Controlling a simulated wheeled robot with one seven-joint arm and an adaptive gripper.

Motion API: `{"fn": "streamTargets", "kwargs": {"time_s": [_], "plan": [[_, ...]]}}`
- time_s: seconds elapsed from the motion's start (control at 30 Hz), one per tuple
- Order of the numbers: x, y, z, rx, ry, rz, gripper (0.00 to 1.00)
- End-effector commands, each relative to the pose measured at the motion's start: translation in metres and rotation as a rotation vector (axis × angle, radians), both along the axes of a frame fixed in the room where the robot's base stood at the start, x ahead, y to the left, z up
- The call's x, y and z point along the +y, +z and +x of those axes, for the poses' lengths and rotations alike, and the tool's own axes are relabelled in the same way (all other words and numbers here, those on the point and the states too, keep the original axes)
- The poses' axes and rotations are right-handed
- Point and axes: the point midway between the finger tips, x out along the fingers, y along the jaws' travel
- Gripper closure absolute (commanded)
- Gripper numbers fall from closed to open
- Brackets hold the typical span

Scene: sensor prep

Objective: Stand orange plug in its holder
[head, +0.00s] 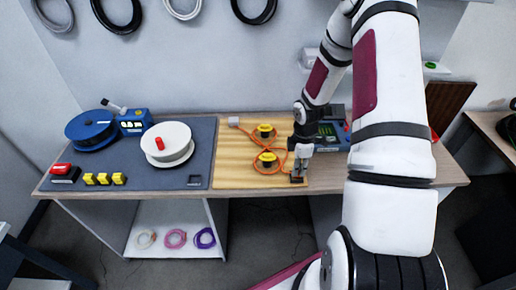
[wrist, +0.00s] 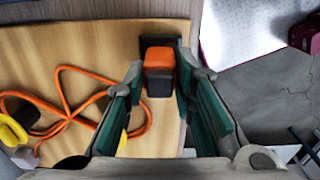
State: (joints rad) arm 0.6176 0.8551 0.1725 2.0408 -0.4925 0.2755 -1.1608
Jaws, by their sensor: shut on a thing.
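The orange plug (wrist: 159,58) with a dark end is between the green-padded fingers of my gripper (wrist: 159,75), which is shut on it. A dark square piece (wrist: 146,44), apparently the holder, shows just behind the plug at the board's edge. I cannot tell whether the plug is in it or just above it. In the head view my gripper (head: 299,172) points down at the front right corner of the wooden board (head: 228,165), over a small dark piece (head: 297,180). An orange cable (wrist: 75,118) runs in loops across the board; its end at the plug is hidden.
A grey connector (head: 234,121) lies at the board's back left. A blue device (head: 327,135) stands behind my gripper. A white spool (head: 167,143) is on the grey mat (head: 150,178). The table's front edge is close.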

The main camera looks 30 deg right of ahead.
Motion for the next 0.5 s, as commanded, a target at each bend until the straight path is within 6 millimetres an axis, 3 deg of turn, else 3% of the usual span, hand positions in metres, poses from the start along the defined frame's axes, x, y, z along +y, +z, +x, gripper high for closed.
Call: {"fn": "streamTargets", "kwargs": {"time_s": [0.5], "plan": [[0.0002,-0.0073,-0.0002,0.001,0.000,0.000,1.00]]}}
